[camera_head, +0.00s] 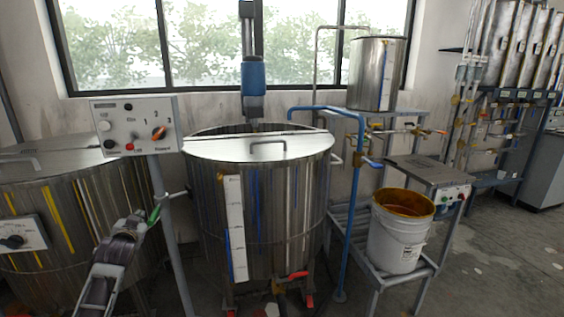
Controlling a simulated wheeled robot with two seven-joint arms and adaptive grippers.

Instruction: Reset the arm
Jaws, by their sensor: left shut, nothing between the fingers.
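My left arm comes in from the bottom left, and its gripper (138,222) points up and away, in front of the left steel vat (75,225) and just left of the grey post of the control box. The gripper is shut and holds nothing. A small green patch shows by its fingertips; I cannot tell what it belongs to. My right arm and gripper are not in view.
A control box (136,125) with an orange knob stands on a post. Behind is a lidded mixing tank (259,205). A white bucket (398,243) stands on a metal stand at right. A blue pipe (353,200) rises between them. Floor at far right is clear.

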